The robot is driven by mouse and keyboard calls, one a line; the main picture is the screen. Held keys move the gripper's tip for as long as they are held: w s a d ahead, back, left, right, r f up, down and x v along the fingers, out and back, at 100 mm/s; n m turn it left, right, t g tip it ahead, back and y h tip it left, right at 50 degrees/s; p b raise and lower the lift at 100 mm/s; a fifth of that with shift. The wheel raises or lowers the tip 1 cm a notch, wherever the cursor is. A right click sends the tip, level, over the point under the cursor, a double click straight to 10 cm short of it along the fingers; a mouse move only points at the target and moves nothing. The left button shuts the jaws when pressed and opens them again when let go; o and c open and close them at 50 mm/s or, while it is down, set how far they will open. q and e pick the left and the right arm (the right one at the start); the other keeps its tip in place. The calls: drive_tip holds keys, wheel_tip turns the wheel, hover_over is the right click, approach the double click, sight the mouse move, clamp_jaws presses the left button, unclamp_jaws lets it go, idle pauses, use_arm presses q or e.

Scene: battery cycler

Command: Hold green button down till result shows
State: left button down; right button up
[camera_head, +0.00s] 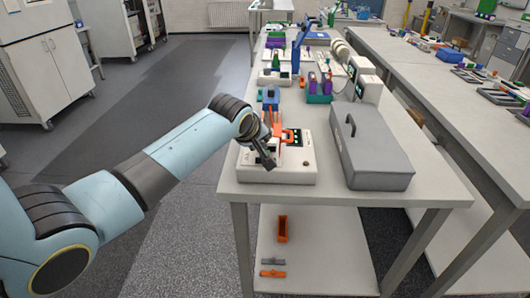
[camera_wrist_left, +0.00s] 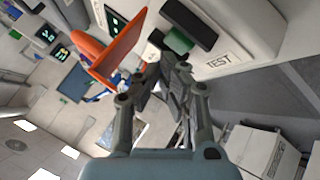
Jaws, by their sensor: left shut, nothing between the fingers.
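The white battery cycler (camera_head: 300,172) stands at the near left corner of the table, with an orange part (camera_head: 277,128) on it. In the left wrist view the green button (camera_wrist_left: 178,42) sits beside a black block and a TEST label (camera_wrist_left: 218,62). The cycler's small dark display (camera_wrist_left: 116,20) shows green marks too small to read. My left gripper (camera_head: 268,163) is shut and empty over the cycler's front. In the left wrist view its fingertips (camera_wrist_left: 172,63) are close to the green button; I cannot tell whether they touch it. My right gripper is out of view.
A grey case with a handle (camera_head: 372,150) stands just right of the cycler. More devices and coloured parts fill the table behind. The floor left of the table is clear.

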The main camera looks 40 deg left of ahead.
use_arm(q)
drive_tip(key=shift+f, duration=0.3)
drive_tip(key=shift+f, duration=0.4)
idle(1.5)
idle(3.1)
drive_tip(key=shift+r+p, duration=0.85)
drive_tip(key=shift+p, duration=0.05)
wheel_tip(320, 180, up, 5)
drive_tip(key=p, duration=0.5)
drive_tip(key=shift+r, duration=0.1)
